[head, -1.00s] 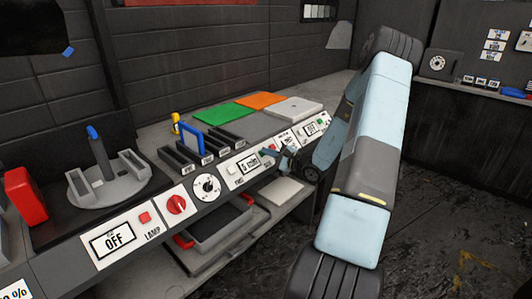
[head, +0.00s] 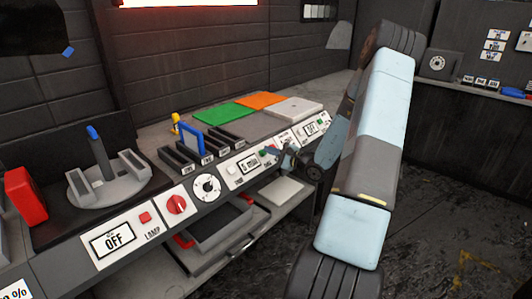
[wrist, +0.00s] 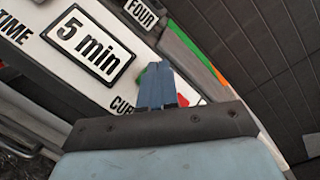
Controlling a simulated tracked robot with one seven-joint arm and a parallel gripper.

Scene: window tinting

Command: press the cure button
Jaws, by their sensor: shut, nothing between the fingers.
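My gripper (wrist: 157,72) is shut and empty, with its fingertips at the control panel over the cure button. The cure button (wrist: 142,76) shows in the wrist view as a green edge beside the fingertips; the fingers hide most of it, so I cannot tell how far it is pushed in. The partly covered CURE label (wrist: 122,105) is just left of the fingers. A display reading 5 min (wrist: 90,43) is at upper left. In the head view my gripper (head: 274,153) reaches the front panel from the right.
A red part (wrist: 184,99) shows right of the fingers. The panel also carries a dial (head: 207,187), a red knob (head: 177,204) and an OFF display (head: 112,239). Dark slots (head: 202,149) and green (head: 224,113) and orange (head: 261,100) sheets lie behind. A bright wall panel (head: 188,3) glows above.

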